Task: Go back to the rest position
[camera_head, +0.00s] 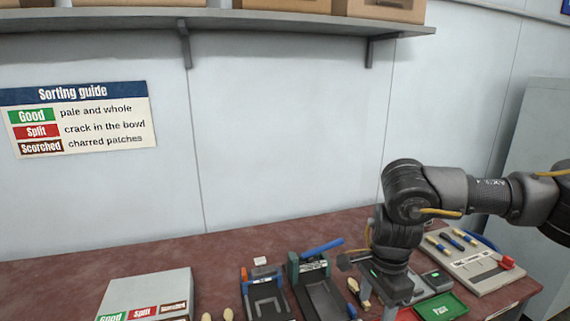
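My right arm comes in from the right, and its gripper (392,300) points down over the right part of the table. Its fingertips are not clear, so I cannot tell whether it is open or shut. A light wooden spoon (358,289) lies just left of the gripper. A press with a raised blue lever (322,248) stands further left, with a second blue-and-dark device (266,292) beside it. Two pale spoon ends (228,314) show at the bottom edge. My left gripper is not in view.
The brown-red table (60,285) runs along the wall. A grey box (150,292) bears Good, Split and Scorched labels. A green tray (442,308) and a tool board (474,262) lie at the right. A shelf (250,20) with cardboard boxes hangs above.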

